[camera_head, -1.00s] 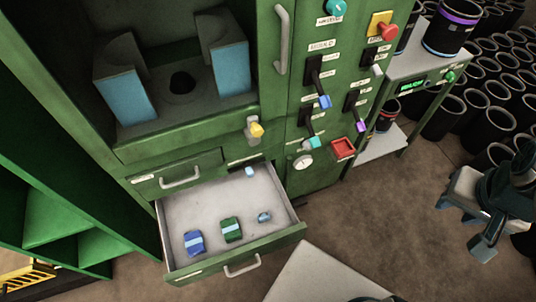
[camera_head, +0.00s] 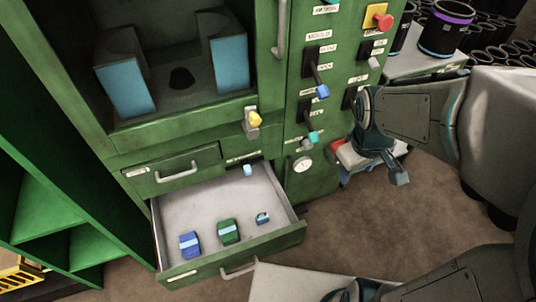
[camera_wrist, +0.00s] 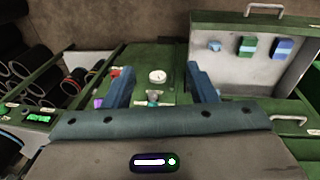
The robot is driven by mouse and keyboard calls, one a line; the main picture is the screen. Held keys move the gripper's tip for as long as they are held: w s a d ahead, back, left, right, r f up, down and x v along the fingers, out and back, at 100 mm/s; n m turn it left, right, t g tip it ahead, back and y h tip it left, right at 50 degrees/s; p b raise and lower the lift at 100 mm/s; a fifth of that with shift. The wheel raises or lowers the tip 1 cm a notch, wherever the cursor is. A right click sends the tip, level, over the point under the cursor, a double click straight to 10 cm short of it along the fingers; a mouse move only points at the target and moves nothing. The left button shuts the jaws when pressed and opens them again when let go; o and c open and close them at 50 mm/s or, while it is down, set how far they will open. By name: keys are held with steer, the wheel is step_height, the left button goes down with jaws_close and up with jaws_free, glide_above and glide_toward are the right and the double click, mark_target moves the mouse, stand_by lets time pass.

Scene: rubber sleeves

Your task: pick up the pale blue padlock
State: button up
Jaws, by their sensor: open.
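A small pale blue object, which looks like the padlock (camera_head: 263,218), lies in the open drawer (camera_head: 205,205), toward its right side. It also shows in the wrist view (camera_wrist: 214,45), at upper right. Its finer shape is too small to tell. My gripper (camera_head: 380,165) is open and empty, to the right of the drawer, in front of the cabinet's control panel. In the wrist view its two fingers (camera_wrist: 162,85) stand apart, with the padlock beyond and to the right of them.
A green banded block (camera_head: 228,231) and a blue banded block (camera_head: 190,244) lie left of the padlock. Another small pale blue piece (camera_head: 248,170) is at the drawer's back. The drawer's walls surround the objects. Levers (camera_head: 321,92) stick out from the panel.

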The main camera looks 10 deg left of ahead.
steer(key=w+a+f+n+g+y+b, duration=0.1)
steer(key=w+a+f+n+b, duration=0.15)
steer(key=f, duration=0.55)
steer(key=w+a+f+n+b, duration=0.15)
steer(key=f+n+b, duration=0.25)
steer(key=f, duration=0.4)
steer(key=n+g+y+b, duration=0.1)
steer(key=n+y+b, duration=0.4)
steer(key=n+b, duration=0.55)
glide_toward(259, 218)
steer(key=shift+n, duration=0.3)
steer(key=b+x, duration=0.6)
steer(key=x, duration=0.2)
steer(key=shift+w+f, duration=0.15)
steer(key=shift+f, duration=0.2)
jaws_close()
